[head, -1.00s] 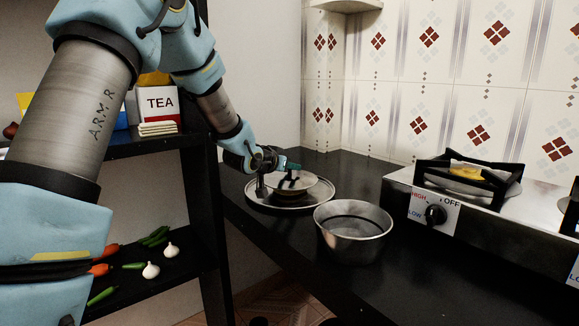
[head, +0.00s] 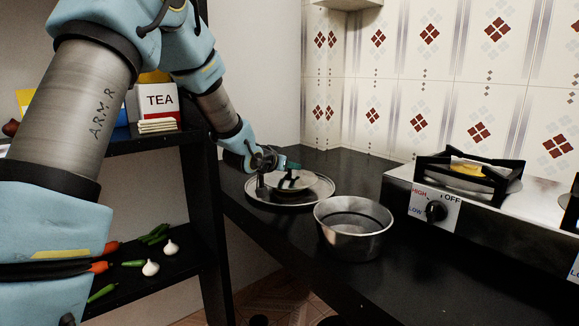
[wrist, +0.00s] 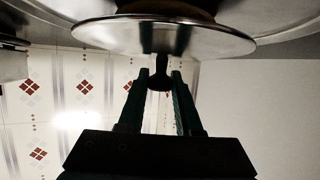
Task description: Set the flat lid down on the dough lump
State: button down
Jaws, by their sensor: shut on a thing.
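The flat lid (head: 312,184) is a thin silvery disc, level above a round metal plate (head: 322,200) on the black counter. My gripper (head: 286,176) is shut on the lid's knob. In the wrist view the fingers (wrist: 161,82) close around the dark knob stem, and the lid (wrist: 205,40) spans the top. A brownish patch, likely the dough lump (wrist: 165,7), shows right behind the lid's far face. In the head view the lid hides the lump. I cannot tell for sure whether lid and lump touch.
A metal bowl (head: 350,242) stands on the counter close to the right of the plate. A stove (head: 490,210) with a knob and a black burner stand is farther right. A dark shelf (head: 205,180) with vegetables and a TEA box is at left.

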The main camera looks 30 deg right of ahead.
jog(key=shift+f, duration=0.1)
dwell(0.3)
jog(key=c, duration=0.5)
grip_release()
jog(key=v, duration=1.1)
jog(key=shift+f, duration=0.1)
